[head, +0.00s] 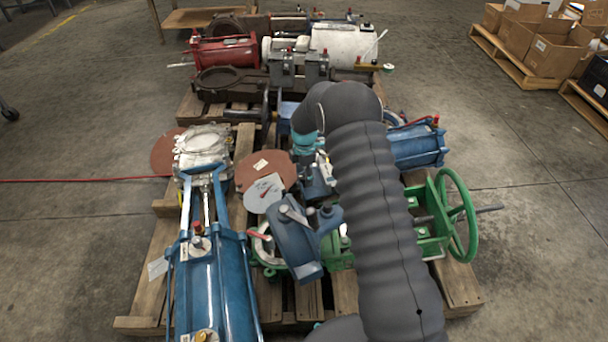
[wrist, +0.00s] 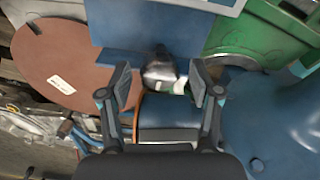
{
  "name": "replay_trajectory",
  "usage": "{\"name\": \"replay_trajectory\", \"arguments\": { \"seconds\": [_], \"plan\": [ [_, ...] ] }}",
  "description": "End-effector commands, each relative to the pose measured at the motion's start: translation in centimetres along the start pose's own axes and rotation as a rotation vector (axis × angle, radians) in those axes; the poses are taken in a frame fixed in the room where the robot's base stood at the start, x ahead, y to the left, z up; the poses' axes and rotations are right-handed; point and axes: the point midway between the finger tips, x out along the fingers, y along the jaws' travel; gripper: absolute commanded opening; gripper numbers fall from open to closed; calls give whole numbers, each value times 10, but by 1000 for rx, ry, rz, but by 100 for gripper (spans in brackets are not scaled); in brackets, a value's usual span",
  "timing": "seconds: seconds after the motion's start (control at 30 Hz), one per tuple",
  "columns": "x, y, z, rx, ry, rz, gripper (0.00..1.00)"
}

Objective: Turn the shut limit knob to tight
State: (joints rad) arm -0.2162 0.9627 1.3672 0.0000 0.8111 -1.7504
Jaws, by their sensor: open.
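In the wrist view my gripper (wrist: 160,84) is open. Its two dark fingers stand left and right of a small dark grey knob (wrist: 159,68). The knob lies between and slightly beyond the fingertips, with a gap visible on each side. A small white and green patch shows by its base. Blue housing parts (wrist: 172,112) lie behind and below it. I cannot read any tight marking. In the head view my arm hides much of the middle of the pallet, and I cannot make out my fingers there. A blue unit with grey knobs (head: 300,238) stands left of my arm.
A brown disc (wrist: 62,65) and a green casting (wrist: 262,38) flank the gripper. In the head view a long blue cylinder (head: 215,290) lies on the left and a green handwheel (head: 458,215) stands right.

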Motion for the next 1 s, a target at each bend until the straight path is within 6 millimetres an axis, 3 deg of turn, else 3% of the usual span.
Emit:
{"name": "replay_trajectory", "arguments": {
  "seconds": [0.27, 0.53, 1.0],
  "plan": [
    [2, 0, 0, 0, 0, 0, 63],
    [2, 0, 0, 0, 0, 0, 4],
    [3, 0, 0, 100, -2, 8, 4]
  ]
}}
